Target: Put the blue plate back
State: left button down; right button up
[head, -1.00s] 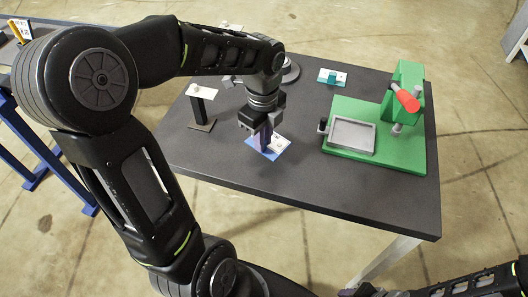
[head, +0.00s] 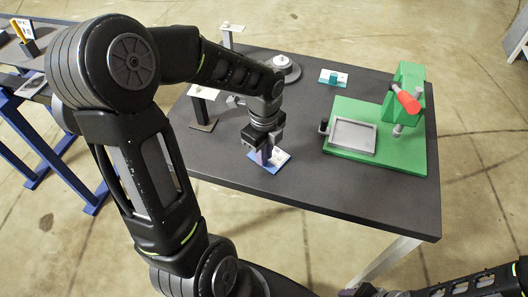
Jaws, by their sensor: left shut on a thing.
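The blue plate (head: 281,161) has a white label area on top and is at the middle of the dark table. My left gripper (head: 263,154) points down over its left part and is shut on it. The fingers and arm hide part of the plate. I cannot tell whether the plate touches the table or is just above it. Part of my right arm comes in at the bottom right; its end (head: 362,290) is cut off by the lower edge, so its jaws are unclear.
A green fixture (head: 408,155) with a grey tray (head: 352,136) and red handle stands at the right. A teal plate (head: 333,78) lies at the back. A round grey device (head: 283,68) and a dark stand (head: 203,115) are behind and left. The front of the table is clear.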

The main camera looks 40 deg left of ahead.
pick_arm(q)
jog(key=shift+f, duration=0.2)
jog(key=c, duration=1.4)
grip_release()
jog(key=shift+o, duration=0.2)
jog(key=shift+r, duration=0.2)
notch_tip(320, 180, up, 12)
